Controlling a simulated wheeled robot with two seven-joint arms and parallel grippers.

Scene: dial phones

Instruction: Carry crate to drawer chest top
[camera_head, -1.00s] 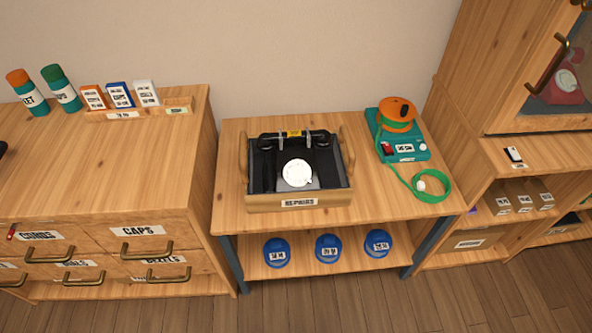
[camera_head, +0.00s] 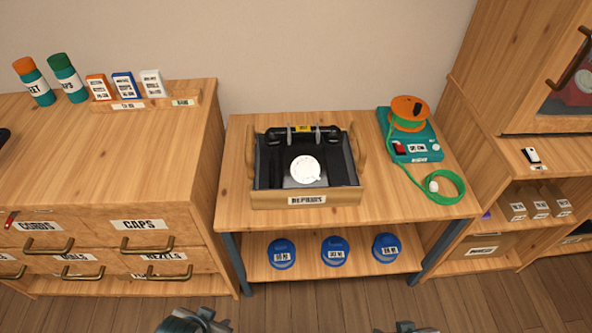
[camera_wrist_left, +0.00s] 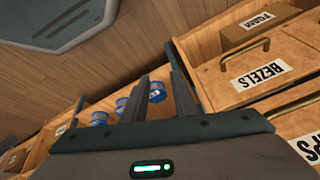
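The wooden crate (camera_head: 306,198), labelled REPAIRS, sits on the workbench (camera_head: 400,205). It has an upright handle at each side and holds a black dial phone (camera_head: 305,168). My left gripper (camera_head: 192,322) is at the bottom edge, in front of and below the bench, clear of the crate. The left wrist view shows its two fingers (camera_wrist_left: 156,76) apart with nothing between them. My right gripper (camera_head: 405,328) barely shows at the bottom edge; its fingers cannot be made out.
A teal device (camera_head: 412,148) with an orange reel and green cord is right of the crate. Blue jars (camera_head: 333,251) stand on the lower shelf. Bottles (camera_head: 66,80) and a small rack (camera_head: 145,104) with boxes line the chest's back. A shelf unit (camera_head: 520,190) stands at right.

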